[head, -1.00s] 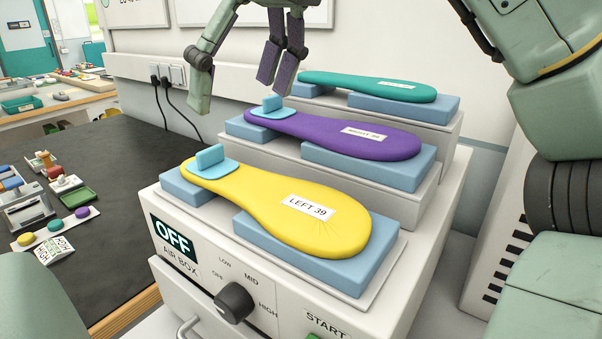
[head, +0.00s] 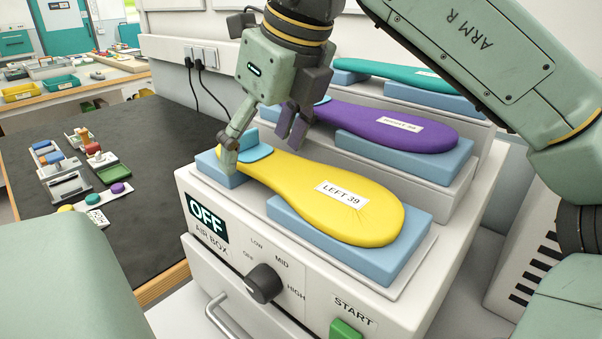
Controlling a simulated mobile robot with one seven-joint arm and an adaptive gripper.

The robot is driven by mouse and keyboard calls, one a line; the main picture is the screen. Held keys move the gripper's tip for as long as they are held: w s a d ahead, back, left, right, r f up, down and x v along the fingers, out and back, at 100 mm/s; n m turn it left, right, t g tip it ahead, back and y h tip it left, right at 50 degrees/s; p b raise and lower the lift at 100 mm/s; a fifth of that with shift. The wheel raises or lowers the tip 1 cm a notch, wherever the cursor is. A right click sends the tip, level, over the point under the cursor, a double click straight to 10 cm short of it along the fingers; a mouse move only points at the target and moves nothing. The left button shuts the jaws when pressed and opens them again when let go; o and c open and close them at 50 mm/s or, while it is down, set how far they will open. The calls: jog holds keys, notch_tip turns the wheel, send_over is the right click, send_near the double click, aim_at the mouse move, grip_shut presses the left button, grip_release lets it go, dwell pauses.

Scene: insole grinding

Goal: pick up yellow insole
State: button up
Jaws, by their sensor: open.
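The yellow insole (head: 330,200), labelled LEFT 39, lies on blue blocks (head: 330,245) on the lowest step of the grey air box. A light blue tab (head: 254,152) stands on its narrow left end. My gripper (head: 262,150) is open and points down at this narrow end. One finger is at the near left side of the tab, and the other is beyond it, towards the purple insole. I cannot tell whether a finger touches the insole or the tab.
The purple insole (head: 385,128) and green insole (head: 400,73) lie on higher steps behind. The air box (head: 225,265) has an OFF sign, a black knob (head: 264,283) and a green START button (head: 345,329). A dark table (head: 150,150) with small items is on the left.

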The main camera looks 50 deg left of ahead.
jog(key=shift+c, duration=0.3)
jog(key=c, duration=1.2)
